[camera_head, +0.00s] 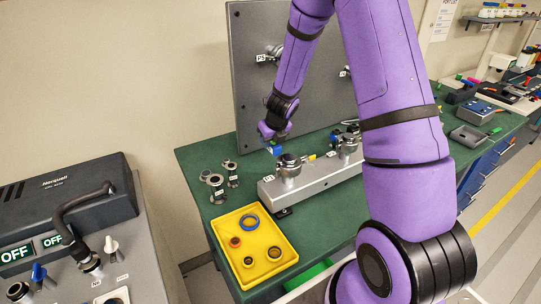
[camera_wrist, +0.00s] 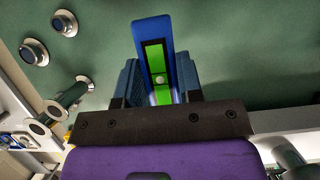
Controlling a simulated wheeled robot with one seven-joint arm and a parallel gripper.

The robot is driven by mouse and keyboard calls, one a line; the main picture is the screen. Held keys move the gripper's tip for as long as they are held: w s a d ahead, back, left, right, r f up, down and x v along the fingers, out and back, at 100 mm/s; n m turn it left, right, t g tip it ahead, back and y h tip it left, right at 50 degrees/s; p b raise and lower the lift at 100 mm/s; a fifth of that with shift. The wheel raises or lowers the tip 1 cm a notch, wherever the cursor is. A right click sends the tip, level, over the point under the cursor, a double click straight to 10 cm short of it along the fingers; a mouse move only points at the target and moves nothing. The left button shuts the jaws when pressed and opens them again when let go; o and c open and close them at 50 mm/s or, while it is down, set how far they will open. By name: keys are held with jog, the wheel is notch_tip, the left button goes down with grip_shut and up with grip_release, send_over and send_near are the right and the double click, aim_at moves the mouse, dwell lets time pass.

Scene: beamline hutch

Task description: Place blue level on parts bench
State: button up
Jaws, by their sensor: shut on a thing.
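The blue level (camera_wrist: 153,45) is a blue bar with a green inset and a small pale round spot, seen in the wrist view. My gripper (camera_wrist: 160,85) is shut on it, with one finger on each side. In the head view my gripper (camera_head: 272,138) is over the back of the green-topped bench (camera_head: 190,158), and a small blue end of the level (camera_head: 276,150) shows below it. The bench top also shows in the wrist view (camera_wrist: 240,50). I cannot tell whether the level touches the bench top.
A grey rail with fittings (camera_head: 312,183) stands just right of my gripper. Metal flanged parts (camera_head: 217,187) stand to the left. A yellow tray (camera_head: 284,262) with rings sits in front. An upright grey panel (camera_head: 240,90) rises behind. Green surface at the back left is bare.

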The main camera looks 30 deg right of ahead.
aim_at(268, 161)
jog(key=shift+f, duration=3.1)
jog(key=shift+f, duration=0.1)
jog(key=o, duration=1)
